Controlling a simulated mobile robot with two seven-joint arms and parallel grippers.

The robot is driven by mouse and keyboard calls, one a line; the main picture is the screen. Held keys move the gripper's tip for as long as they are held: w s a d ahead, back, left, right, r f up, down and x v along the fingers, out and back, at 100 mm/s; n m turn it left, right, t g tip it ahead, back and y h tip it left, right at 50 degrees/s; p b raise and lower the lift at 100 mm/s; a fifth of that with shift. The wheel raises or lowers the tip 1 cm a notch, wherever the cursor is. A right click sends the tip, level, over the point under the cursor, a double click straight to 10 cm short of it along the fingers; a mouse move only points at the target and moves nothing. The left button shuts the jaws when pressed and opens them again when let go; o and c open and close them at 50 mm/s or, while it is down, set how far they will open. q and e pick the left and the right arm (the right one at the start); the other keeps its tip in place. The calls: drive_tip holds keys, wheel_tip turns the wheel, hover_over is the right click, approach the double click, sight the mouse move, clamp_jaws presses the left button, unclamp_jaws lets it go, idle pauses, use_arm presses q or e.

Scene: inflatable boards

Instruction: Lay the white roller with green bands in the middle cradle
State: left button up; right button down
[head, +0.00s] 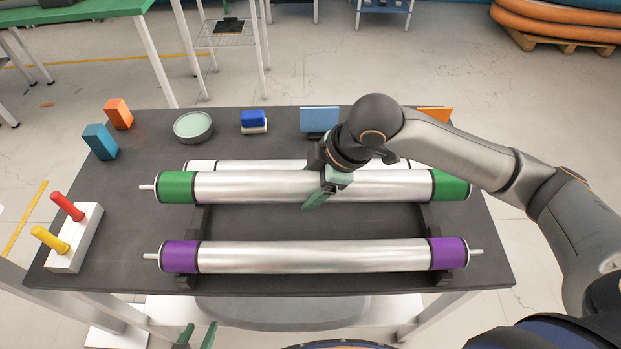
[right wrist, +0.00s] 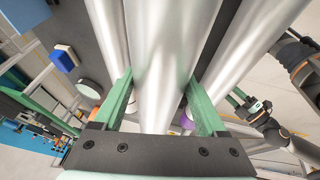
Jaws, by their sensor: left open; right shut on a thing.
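The roller with green bands (head: 257,187) has a pale silvery body and lies level across the picture. It also fills the middle of the right wrist view (right wrist: 168,60). My right gripper (head: 317,193) is shut on it near its middle, one green finger on each side. The roller appears raised above the dark rack (head: 198,222), between the front and back rollers, partly covering the back one. The middle cradle's seats are hidden beneath it. My left gripper (head: 195,338) is open and empty at the bottom edge, in front of the table.
A purple-banded roller (head: 315,256) lies in the front cradle. A white-ended roller (head: 250,165) lies behind. The dark table (head: 70,215) also carries a white block with red and yellow pegs (head: 75,245), a round dish (head: 193,126) and several small blocks.

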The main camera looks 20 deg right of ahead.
use_arm(q)
drive_tip(key=shift+f+b, duration=0.9)
drive_tip(key=shift+f, duration=0.3)
use_arm(e)
drive_tip(key=shift+f, duration=2.65)
use_arm(q)
drive_tip(key=shift+r+p, duration=0.9)
use_arm(e)
drive_tip(key=shift+r, duration=0.1)
use_arm(q)
drive_tip(key=shift+r, duration=0.3)
drive_tip(key=shift+r+p, duration=0.2)
drive_tip(key=shift+p, duration=0.25)
drive_tip(key=shift+r+p, duration=0.3)
drive_tip(key=shift+p, duration=0.05)
drive_tip(key=shift+f, duration=0.2)
use_arm(e)
drive_tip(key=shift+f, duration=1.6)
